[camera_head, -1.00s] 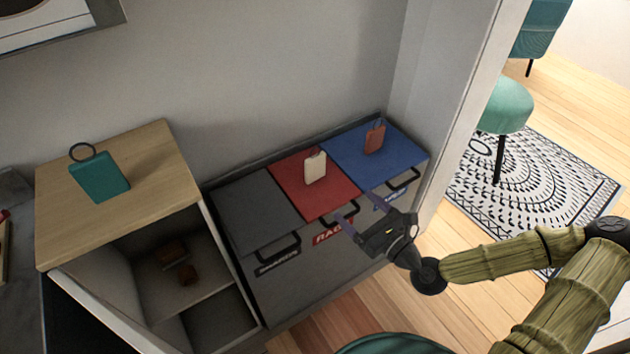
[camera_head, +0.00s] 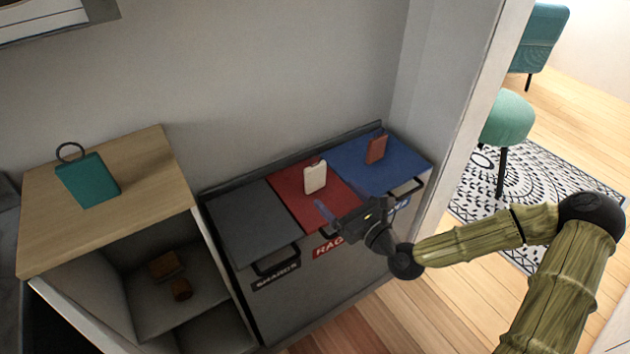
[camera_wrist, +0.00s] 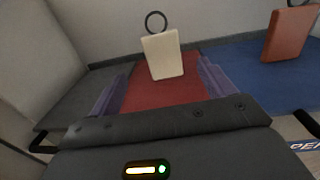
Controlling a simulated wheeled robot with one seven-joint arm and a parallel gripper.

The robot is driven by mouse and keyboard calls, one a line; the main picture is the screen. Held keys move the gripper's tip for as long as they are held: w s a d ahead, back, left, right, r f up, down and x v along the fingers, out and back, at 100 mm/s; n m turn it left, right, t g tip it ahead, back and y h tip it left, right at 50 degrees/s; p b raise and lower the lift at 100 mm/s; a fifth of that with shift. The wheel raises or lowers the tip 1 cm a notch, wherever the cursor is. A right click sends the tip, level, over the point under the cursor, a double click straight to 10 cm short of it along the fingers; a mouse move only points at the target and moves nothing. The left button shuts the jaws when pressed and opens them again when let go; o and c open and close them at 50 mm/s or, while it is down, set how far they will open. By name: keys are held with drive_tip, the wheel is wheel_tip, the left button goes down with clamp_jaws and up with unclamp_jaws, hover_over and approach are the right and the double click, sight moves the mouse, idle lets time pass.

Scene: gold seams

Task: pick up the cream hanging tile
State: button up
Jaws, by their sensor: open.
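The cream hanging tile (camera_head: 315,177) stands upright on the red lid (camera_head: 290,205) of the bin unit. In the wrist view the tile (camera_wrist: 162,55) shows a dark ring at its top and is roughly centred between my fingers, farther out than they reach. My gripper (camera_head: 335,207) is open and empty, in front of the tile at the lid's front part. In the wrist view my gripper's (camera_wrist: 160,88) two purple fingers are spread wide over the red lid, with nothing between their tips.
A rust-red tile (camera_head: 376,149) stands on the blue lid (camera_head: 405,165) to the right. The dark grey lid (camera_head: 250,225) to the left is bare. A teal tile with a ring (camera_head: 88,180) is on the wooden cabinet top (camera_head: 150,165). A wall rises behind the bins.

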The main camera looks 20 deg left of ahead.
sight(317, 177)
drive_tip(key=shift+b+x, duration=0.45)
drive_tip(key=shift+x, duration=1.95)
drive_tip(key=shift+w, duration=0.1)
drive_tip(key=x, duration=0.1)
drive_tip(key=b+x, duration=0.2)
drive_tip(key=x, duration=0.1)
drive_tip(key=shift+w+f, duration=0.15)
drive_tip(key=shift+f, duration=0.2)
drive_tip(key=shift+w+a+r, duration=0.1)
drive_tip(key=shift+w+a, duration=0.15)
drive_tip(key=shift+a, duration=0.1)
drive_tip(key=shift+c, duration=0.4)
drive_tip(key=c, duration=1.1)
